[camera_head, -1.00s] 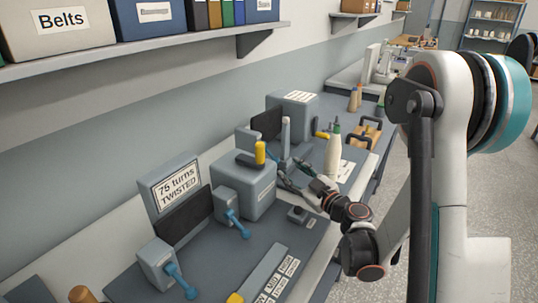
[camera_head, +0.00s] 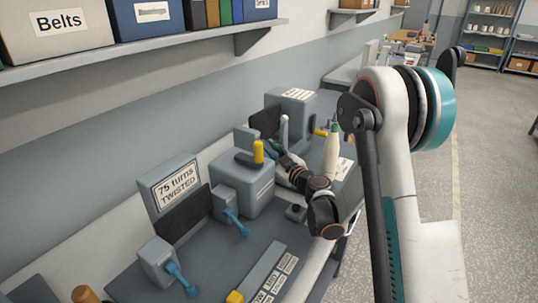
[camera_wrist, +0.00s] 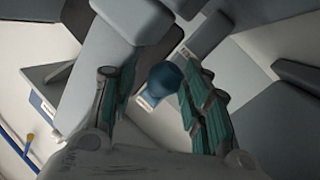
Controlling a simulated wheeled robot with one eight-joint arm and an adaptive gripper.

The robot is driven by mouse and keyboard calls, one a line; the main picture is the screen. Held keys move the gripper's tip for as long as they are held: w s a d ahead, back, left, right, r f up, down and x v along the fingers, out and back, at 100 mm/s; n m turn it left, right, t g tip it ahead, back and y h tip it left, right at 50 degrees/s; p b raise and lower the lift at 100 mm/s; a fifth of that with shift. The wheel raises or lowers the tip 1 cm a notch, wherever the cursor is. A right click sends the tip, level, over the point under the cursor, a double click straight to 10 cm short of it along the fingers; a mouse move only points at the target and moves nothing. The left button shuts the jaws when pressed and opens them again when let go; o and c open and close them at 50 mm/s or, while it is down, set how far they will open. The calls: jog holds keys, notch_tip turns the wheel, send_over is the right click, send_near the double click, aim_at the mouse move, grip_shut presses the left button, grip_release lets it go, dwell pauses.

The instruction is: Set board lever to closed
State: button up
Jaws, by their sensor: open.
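My gripper (camera_head: 280,152) is open, behind the large grey box (camera_head: 245,190) and close to an upright pale grey lever (camera_head: 284,130). In the wrist view my gripper (camera_wrist: 155,88) has its fingers spread, with a dark blue rounded knob (camera_wrist: 165,76) between or just beyond them. I cannot tell whether they touch it. A yellow-knobbed lever (camera_head: 258,151) stands on the grey box. Two blue-handled levers (camera_head: 235,222) (camera_head: 176,278) are on smaller grey blocks nearer the front. No label marks which one is the board lever.
A white bottle (camera_head: 331,150) stands just right of my gripper. A sign reading "75 turns TWISTED" (camera_head: 176,184) stands at the left. A shelf (camera_head: 150,46) with boxes hangs above. The floor (camera_head: 490,150) at the right is clear.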

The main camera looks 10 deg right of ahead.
grip_shut()
dwell(0.3)
jog(key=shift+r, duration=0.1)
jog(key=shift+s+r+g+p, duration=0.1)
jog(key=shift+r+g+p, duration=0.25)
jog(key=shift+p, duration=0.4)
jog(key=shift+s+d+n+g+h+p, duration=0.15)
jog(key=shift+n+g+h+p, duration=0.4)
jog(key=shift+g+p, duration=0.2)
